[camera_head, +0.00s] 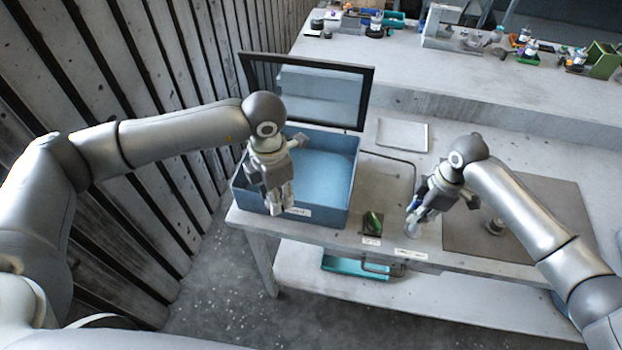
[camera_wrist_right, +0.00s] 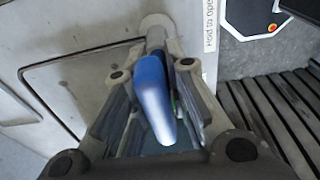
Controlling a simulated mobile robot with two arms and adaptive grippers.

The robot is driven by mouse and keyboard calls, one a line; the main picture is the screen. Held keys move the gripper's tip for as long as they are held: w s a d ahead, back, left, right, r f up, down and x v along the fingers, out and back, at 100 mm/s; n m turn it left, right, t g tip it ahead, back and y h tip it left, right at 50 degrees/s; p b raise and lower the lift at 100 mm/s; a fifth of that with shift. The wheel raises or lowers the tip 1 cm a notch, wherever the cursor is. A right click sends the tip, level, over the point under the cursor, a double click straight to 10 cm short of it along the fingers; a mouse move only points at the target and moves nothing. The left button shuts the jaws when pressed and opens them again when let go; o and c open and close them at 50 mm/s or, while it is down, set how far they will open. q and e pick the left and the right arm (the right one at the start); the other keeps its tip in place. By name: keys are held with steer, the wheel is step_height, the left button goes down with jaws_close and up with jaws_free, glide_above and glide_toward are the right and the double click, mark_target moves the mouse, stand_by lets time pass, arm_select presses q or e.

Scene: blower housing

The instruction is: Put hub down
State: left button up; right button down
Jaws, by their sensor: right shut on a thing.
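My right gripper (camera_head: 418,212) is low over the front of the bench. It is shut on a part that I take to be the hub (camera_wrist_right: 154,30), with a pale round end beyond the fingertips. In the head view its pale end (camera_head: 412,231) shows below the fingers, close to the bench; I cannot tell whether it touches. A long blue piece (camera_wrist_right: 152,95) lies between the fingers in the right wrist view; I cannot tell whether it belongs to the same part. My left gripper (camera_head: 280,202) hangs over the front of the blue bin; its finger gap is unclear.
The blue bin (camera_head: 352,185) has a raised, dark-framed lid (camera_head: 368,98) behind it. A dark mat (camera_head: 545,205) lies at right, with a small metal part (camera_head: 495,226) on it. A green item (camera_head: 373,222) sits at the front edge. A flat pale plate (camera_head: 402,134) lies behind.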

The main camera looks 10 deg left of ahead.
arm_select(q)
steer(key=w+a+f, duration=0.2)
steer(key=w+a, duration=0.3)
steer(key=w, duration=0.5)
step_height(320, 180, down, 10)
steer(key=shift+f, duration=0.1)
steer(key=shift+f, duration=0.15)
steer(key=o, duration=1.1)
step_height(320, 180, up, 12)
steer(key=shift+r, duration=0.15)
